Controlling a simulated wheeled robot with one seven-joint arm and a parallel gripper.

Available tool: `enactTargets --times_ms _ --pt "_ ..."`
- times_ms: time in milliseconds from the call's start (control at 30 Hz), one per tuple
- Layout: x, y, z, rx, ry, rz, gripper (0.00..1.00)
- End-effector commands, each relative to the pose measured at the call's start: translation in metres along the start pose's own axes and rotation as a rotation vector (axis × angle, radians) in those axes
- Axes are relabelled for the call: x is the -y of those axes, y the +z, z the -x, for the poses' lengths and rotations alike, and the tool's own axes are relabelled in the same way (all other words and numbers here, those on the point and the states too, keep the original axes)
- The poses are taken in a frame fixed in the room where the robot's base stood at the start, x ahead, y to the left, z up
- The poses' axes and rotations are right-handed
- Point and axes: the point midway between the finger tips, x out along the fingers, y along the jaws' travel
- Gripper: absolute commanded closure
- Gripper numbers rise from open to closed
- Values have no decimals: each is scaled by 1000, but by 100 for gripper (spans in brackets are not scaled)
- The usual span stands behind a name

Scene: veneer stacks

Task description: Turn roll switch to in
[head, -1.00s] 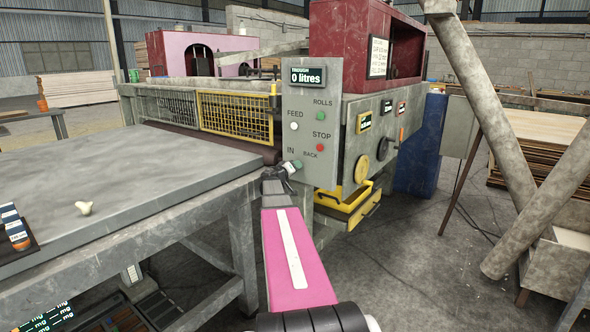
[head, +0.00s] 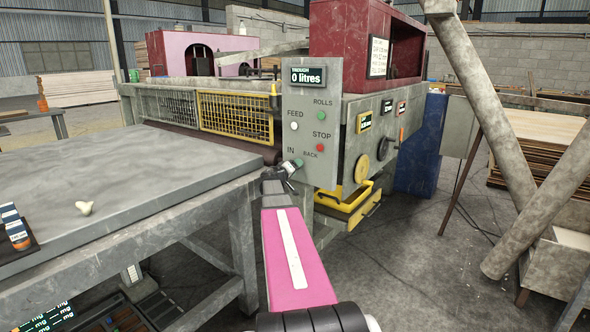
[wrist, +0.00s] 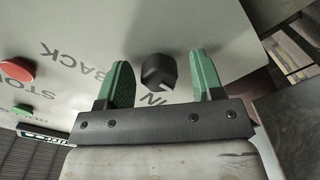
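The roll switch is a small black knob (wrist: 157,71) on the grey control panel (head: 311,105), beside the words IN and BACK. In the wrist view it sits between the two green fingers of my gripper (wrist: 158,62), with a visible gap on each side. The fingers are apart, and the knob is not pinched. In the head view my gripper (head: 293,166) is at the panel's lower left edge and hides the knob there.
The red stop button (head: 320,147), green rolls button (head: 320,115) and white feed button (head: 294,126) are above the switch. A grey table (head: 100,190) stands left of my arm. A yellow handwheel (head: 362,168) is to the right of the panel.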

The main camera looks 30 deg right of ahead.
Motion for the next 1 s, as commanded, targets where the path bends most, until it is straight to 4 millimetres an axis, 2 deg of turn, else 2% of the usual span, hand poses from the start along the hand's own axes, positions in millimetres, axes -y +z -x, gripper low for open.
enactTargets --times_ms 267,700,833,1000 --pt "0 0 7 -1 0 -1 39" --pt "-1 1 84 -2 -1 0 39" --pt "0 1 99 -1 -1 0 39" --pt "0 0 108 0 0 0 39"
